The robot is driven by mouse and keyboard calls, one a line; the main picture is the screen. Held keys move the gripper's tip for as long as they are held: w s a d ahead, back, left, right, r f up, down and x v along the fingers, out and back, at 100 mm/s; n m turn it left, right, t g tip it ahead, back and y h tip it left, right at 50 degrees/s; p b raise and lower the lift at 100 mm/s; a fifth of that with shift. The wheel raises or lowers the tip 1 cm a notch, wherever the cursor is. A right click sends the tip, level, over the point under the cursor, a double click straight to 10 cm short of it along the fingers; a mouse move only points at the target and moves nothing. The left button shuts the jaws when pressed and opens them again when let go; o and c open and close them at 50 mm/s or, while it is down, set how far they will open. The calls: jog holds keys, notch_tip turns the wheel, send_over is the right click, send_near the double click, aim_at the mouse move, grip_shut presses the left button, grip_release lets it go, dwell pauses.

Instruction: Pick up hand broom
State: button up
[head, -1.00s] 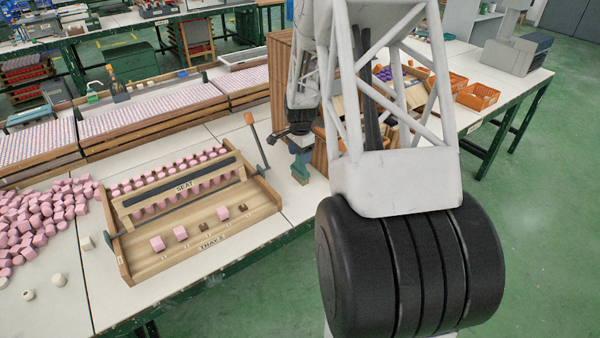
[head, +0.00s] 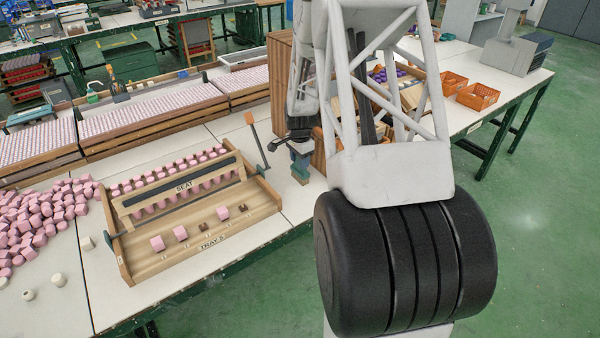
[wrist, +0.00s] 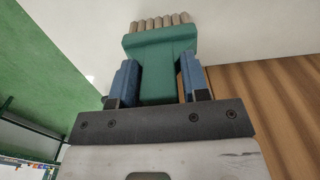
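The hand broom (wrist: 160,62) is green with a row of tan bristles at its far end in the wrist view. In the head view its green body (head: 300,172) stands on the table right of the wooden tray, partly hidden by my gripper. My gripper (wrist: 157,80) has blue fingers, one on each side of the broom's green handle. A thin strip of background shows between the handle and the right finger, so the fingers look open around it. In the head view my gripper (head: 301,152) is directly above the broom's visible lower part.
The wooden tray (head: 150,265) with pink cubes lies left of the broom. A pile of pink pieces (head: 45,215) is at far left. A tall wooden box (head: 281,80) stands behind my gripper. Orange baskets (head: 478,97) are at right.

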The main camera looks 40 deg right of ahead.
grip_shut()
jog(key=shift+r, duration=0.1)
jog(key=shift+r, duration=0.8)
jog(key=shift+s+r, duration=0.1)
jog(key=shift+r, duration=0.85)
jog(key=s+a+r, duration=0.1)
jog(key=s+a, duration=0.6)
jog(key=s, duration=0.7)
jog(key=shift+a+r, duration=0.15)
